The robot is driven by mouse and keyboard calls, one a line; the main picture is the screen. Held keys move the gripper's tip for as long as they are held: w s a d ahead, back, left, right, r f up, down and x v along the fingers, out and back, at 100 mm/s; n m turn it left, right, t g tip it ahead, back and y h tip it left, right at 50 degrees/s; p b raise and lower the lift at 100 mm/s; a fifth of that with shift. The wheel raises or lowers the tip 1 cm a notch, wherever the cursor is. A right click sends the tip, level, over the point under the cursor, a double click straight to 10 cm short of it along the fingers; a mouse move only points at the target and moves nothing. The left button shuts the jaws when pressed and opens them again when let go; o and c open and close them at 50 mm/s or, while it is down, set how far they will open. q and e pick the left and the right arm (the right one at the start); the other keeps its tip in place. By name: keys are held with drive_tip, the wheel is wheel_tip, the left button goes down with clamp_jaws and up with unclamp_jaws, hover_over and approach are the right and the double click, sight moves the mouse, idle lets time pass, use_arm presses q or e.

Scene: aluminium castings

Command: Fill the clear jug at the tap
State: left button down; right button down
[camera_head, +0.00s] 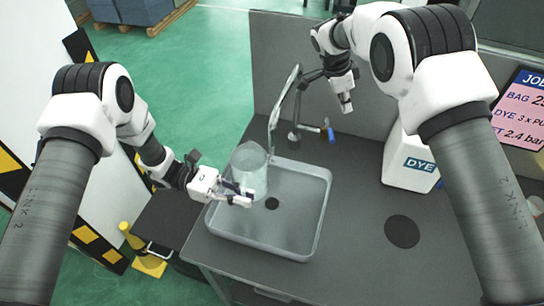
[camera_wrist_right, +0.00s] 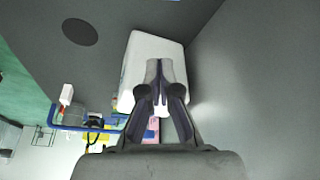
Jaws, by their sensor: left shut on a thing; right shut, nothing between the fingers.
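The clear jug (camera_head: 249,163) stands upright over the grey sink basin (camera_head: 318,225), near its back left. My left gripper (camera_head: 246,198) is shut on the jug's near side. The tall grey tap (camera_head: 284,105) rises behind the basin, and its spout comes down close to the jug's right rim. I cannot tell whether water runs or is in the jug. The tap has a blue-ended lever (camera_head: 331,134) at its right. My right gripper (camera_head: 347,106) is shut and empty, above and behind the lever. It also shows shut in the right wrist view (camera_wrist_right: 160,80).
A white DYE container (camera_head: 408,165) stands right of the basin, and it fills the middle of the right wrist view (camera_wrist_right: 148,52). A dark round disc (camera_head: 402,231) lies on the clear counter at the right. A grey panel (camera_head: 265,60) stands behind the tap.

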use_arm(q)
drive_tip(key=shift+s+a, duration=0.25)
drive_tip(key=shift+a, duration=0.3)
drive_tip(key=shift+s+a, duration=0.2)
drive_tip(key=shift+a, duration=0.35)
